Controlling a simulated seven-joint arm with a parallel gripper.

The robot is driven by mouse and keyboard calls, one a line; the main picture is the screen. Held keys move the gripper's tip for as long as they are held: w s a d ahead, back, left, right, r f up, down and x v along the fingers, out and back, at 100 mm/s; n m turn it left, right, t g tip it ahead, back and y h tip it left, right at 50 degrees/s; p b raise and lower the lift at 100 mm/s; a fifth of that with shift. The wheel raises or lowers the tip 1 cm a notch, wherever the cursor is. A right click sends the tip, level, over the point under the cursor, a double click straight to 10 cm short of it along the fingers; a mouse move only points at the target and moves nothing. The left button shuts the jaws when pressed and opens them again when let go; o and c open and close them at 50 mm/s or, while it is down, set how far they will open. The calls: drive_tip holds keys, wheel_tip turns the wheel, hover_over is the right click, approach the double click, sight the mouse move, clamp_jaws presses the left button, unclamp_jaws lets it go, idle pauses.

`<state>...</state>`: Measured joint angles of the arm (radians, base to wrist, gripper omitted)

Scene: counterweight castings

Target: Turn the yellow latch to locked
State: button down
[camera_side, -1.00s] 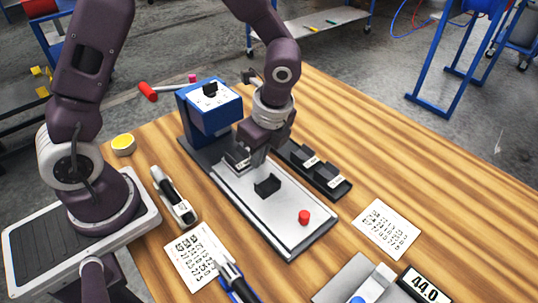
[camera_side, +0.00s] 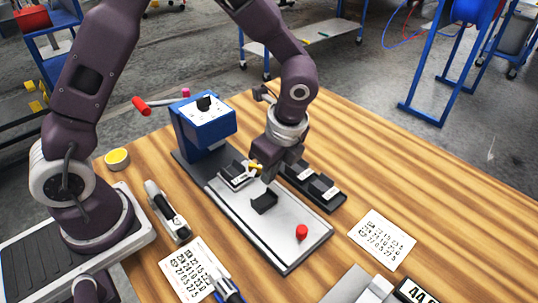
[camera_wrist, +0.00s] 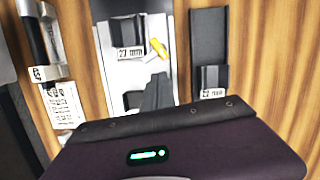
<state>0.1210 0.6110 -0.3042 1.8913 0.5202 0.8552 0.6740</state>
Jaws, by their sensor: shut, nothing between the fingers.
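The yellow latch (camera_side: 255,166) is a small piece near the upper part of the pale metal plate (camera_side: 270,231), beside a dark block with a white label. It also shows in the wrist view (camera_wrist: 158,48), where it lies at a slant just right of a block labelled 27 mm (camera_wrist: 130,53). My gripper (camera_side: 267,180) is shut and empty, low over the plate, just right of the latch. Its dark fingers (camera_wrist: 156,92) appear just below the latch in the wrist view. I cannot tell whether they touch it.
A blue box (camera_side: 205,124) stands behind the plate. A dark rack of labelled blocks (camera_side: 325,192) runs close along the plate's right side. A black bracket (camera_side: 263,203) and a red knob (camera_side: 302,232) stand on the plate.

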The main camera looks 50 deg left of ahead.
drive_tip(key=w+d+r+n+g, duration=0.1)
drive_tip(key=w+d+r+n, duration=0.1)
drive_tip(key=r, duration=0.3)
drive_tip(key=w+d+r+n, duration=0.1)
drive_tip(key=d+r+n, duration=0.15)
drive_tip(key=r, duration=0.25)
drive_tip(key=x, duration=0.9)
drive_tip(key=shift+a+f, duration=0.15)
drive_tip(key=shift+f, duration=0.05)
drive_tip(key=s+a, duration=0.1)
drive_tip(key=a, duration=0.1)
drive_tip(key=shift+s+a+f, duration=0.35)
drive_tip(key=shift+a+f, duration=0.05)
drive_tip(key=shift+s+a, duration=0.25)
drive_tip(key=shift+a, duration=0.15)
